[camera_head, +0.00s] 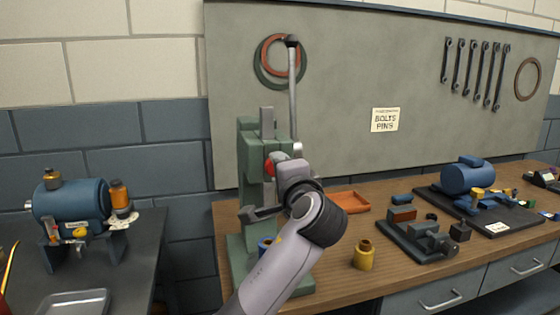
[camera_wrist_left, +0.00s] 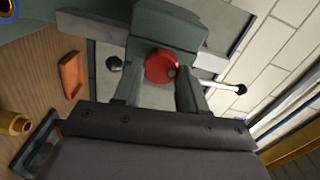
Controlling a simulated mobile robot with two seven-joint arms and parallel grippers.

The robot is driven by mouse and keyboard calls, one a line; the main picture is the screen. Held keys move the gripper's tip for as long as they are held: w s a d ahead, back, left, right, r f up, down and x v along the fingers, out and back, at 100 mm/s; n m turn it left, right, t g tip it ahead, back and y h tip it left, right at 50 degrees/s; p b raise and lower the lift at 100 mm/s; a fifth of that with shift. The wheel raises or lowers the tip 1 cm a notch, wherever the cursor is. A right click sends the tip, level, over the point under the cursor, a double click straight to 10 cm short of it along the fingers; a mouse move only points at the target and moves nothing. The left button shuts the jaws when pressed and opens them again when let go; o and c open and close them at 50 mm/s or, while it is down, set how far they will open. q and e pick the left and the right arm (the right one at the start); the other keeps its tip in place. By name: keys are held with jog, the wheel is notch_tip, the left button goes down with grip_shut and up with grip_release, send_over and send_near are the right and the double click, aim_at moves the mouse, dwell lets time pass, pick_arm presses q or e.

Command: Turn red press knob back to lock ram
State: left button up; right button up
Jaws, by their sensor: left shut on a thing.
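The green arbor press (camera_head: 245,150) stands at the left end of the wooden bench. Its grey ram (camera_head: 267,122) sticks up from the top of the head. The red press knob (camera_head: 269,168) shows on the head, partly hidden by my wrist. In the left wrist view the round red knob (camera_wrist_left: 160,66) sits between the two fingers of my left gripper (camera_wrist_left: 158,82), which is shut on it. In the head view my arm hides most of this gripper. My right gripper is in neither view.
The press lever (camera_head: 293,90) rises steeply, with a black ball on top. A brass part (camera_head: 364,254), an orange tray (camera_head: 351,201) and a dark vise-like fixture (camera_head: 419,238) lie to the right. A blue motor (camera_head: 70,208) stands on the left bench.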

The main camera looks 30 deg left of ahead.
pick_arm(q)
jog(key=shift+m, duration=0.5)
jog(key=o, duration=1)
jog(key=shift+o, duration=0.2)
jog(key=b+v, duration=0.1)
jog(key=v, duration=0.6)
jog(key=shift+f, duration=0.15)
